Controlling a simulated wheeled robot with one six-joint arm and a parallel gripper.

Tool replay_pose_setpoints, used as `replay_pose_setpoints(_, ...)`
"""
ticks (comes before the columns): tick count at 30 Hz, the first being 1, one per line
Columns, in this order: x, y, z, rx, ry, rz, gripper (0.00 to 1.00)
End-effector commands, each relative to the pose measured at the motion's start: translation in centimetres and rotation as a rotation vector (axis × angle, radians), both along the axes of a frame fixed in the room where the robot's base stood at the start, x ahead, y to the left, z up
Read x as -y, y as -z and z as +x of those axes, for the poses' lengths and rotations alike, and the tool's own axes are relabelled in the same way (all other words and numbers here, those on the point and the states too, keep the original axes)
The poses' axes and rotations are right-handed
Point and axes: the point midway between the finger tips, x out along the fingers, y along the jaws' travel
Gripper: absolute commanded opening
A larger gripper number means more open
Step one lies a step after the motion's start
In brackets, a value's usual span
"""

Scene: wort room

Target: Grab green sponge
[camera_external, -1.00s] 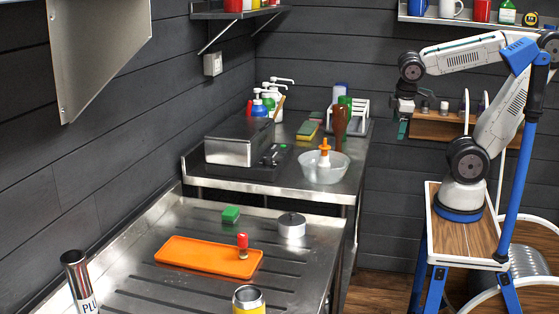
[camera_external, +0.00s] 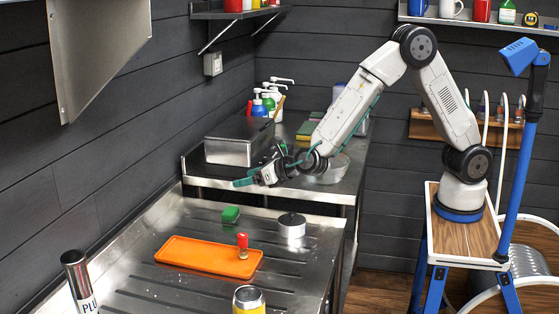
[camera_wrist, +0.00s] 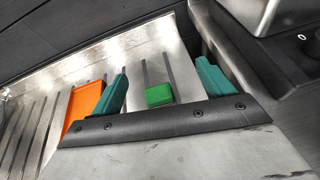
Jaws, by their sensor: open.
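The green sponge (camera_external: 231,214) lies on the steel drainboard, behind the orange tray. In the wrist view the sponge (camera_wrist: 159,95) shows beyond and between my two teal fingers, apart from both. My gripper (camera_external: 242,182) is open and empty, above and behind the sponge near the back edge of the drainboard. In the wrist view my gripper (camera_wrist: 165,85) has its fingers spread wide.
The orange tray (camera_external: 190,253) with a red-topped item (camera_external: 242,243) lies in front of the sponge. A round metal tin (camera_external: 291,228) stands to its right. A steel box (camera_external: 230,150) stands on the back counter, close to my gripper.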

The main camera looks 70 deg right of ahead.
Motion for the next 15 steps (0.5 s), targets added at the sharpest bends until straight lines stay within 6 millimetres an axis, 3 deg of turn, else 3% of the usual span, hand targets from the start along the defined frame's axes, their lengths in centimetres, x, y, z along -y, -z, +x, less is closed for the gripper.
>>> replay_pose_setpoints(1,-1.2,1.1,0.1,-0.01,-0.045,-0.031,0.8)
replay_pose_setpoints(4,-2.5,2.3,0.2,-0.019,-0.099,-0.065,0.8)
replay_pose_setpoints(15,-2.7,8.1,0.2,-0.02,-0.107,-0.072,0.8)
